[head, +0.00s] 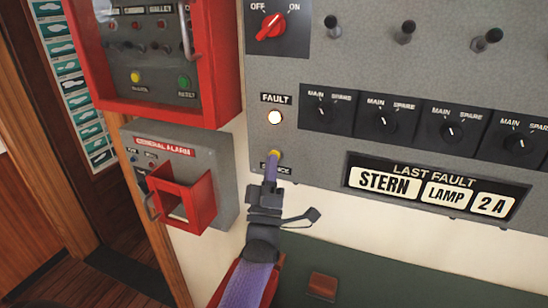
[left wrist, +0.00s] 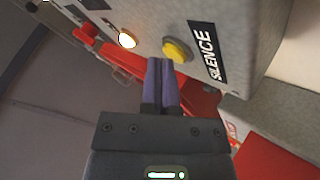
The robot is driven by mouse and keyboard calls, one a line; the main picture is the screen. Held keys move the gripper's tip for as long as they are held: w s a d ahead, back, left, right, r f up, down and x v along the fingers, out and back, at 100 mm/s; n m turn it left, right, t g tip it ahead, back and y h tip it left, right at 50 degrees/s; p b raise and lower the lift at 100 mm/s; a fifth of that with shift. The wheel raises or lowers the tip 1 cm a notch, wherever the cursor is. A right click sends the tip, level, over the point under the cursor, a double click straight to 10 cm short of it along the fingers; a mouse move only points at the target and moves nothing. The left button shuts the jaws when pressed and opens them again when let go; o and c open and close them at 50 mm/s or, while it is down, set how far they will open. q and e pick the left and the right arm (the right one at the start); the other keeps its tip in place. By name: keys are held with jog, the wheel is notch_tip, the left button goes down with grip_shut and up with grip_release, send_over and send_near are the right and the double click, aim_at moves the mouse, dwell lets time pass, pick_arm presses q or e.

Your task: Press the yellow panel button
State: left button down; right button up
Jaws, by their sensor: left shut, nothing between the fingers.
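The yellow panel button (head: 274,154) sits low on the grey panel (head: 330,70), below the lit FAULT lamp (head: 275,118) and beside the SILENCE label. In the head view my left gripper (head: 271,168) is shut and points up at the button, its fingertips covering the button's lower part. In the left wrist view the yellow button (left wrist: 177,50) shows just beyond the shut fingertips (left wrist: 161,62), slightly to their right. The tips are at or very near the button; I cannot tell whether they touch it. Nothing is between the fingers. My right gripper is not in view.
A red-framed box (head: 156,110) with another yellow button (head: 135,77) and a green one is at the upper left. The GENERAL ALARM box (head: 222,165) with a red guard juts out left of my gripper. Rotary switches (head: 326,109) line the panel to the right.

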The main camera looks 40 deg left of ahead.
pick_arm(q)
jog(key=shift+w, duration=0.2)
dwell(0.5)
jog(key=shift+s+d+p, duration=0.2)
jog(key=shift+s+p, duration=0.25)
jog(key=shift+s, duration=0.35)
jog(key=s+p, duration=0.1)
jog(key=s+d+p, duration=0.1)
jog(key=s, duration=0.1)
jog(key=s+p, duration=0.1)
jog(key=shift+s+d, duration=0.3)
jog(key=shift+s, duration=0.1)
